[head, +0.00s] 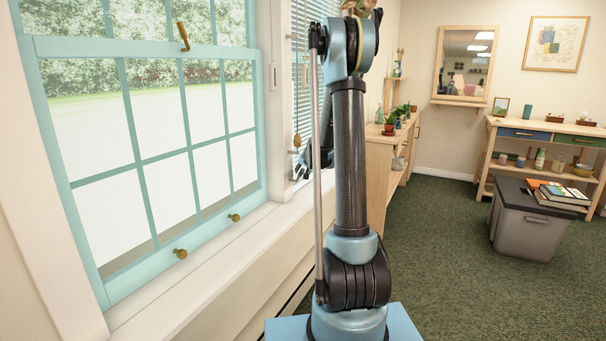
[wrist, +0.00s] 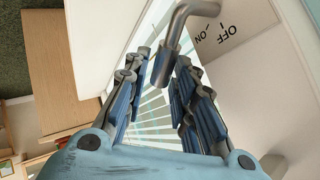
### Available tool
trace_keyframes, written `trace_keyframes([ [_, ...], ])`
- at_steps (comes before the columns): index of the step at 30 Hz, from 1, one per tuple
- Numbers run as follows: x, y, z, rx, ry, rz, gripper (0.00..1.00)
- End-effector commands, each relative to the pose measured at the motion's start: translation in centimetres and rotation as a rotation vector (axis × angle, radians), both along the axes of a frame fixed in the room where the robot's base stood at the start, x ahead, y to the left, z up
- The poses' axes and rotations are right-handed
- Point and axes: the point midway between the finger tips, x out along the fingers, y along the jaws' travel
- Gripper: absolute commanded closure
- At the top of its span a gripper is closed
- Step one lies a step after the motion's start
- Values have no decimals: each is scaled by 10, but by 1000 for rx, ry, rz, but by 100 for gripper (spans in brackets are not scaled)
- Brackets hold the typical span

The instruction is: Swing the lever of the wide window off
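The wide window (head: 190,158) with a pale teal frame fills the left of the head view. A brass lever (head: 184,37) stands on its middle rail, tilted. My gripper (head: 304,165) is beyond it, by the blind-covered window and partly hidden by my arm. In the wrist view, a grey bent metal lever (wrist: 172,48) comes in from the top, its end between the fingertips of my gripper (wrist: 163,82). The fingers are apart; I cannot tell whether they touch it.
A white sill (head: 215,250) runs below the windows. A wooden shelf (head: 385,150) with plants stands beyond my arm. A grey bin (head: 525,222) with books on top is at the right, before a wooden console (head: 545,130). The green carpet (head: 445,270) between is clear.

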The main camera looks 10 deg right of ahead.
Motion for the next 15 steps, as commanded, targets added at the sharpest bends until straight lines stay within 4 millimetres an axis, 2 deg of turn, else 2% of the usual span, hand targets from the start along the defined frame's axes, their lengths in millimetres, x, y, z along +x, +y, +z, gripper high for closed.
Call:
trace_keyframes([
  [6,9,1,-7,1,0,-1,75],
  [15,9,0,-8,0,0,-2,75],
])
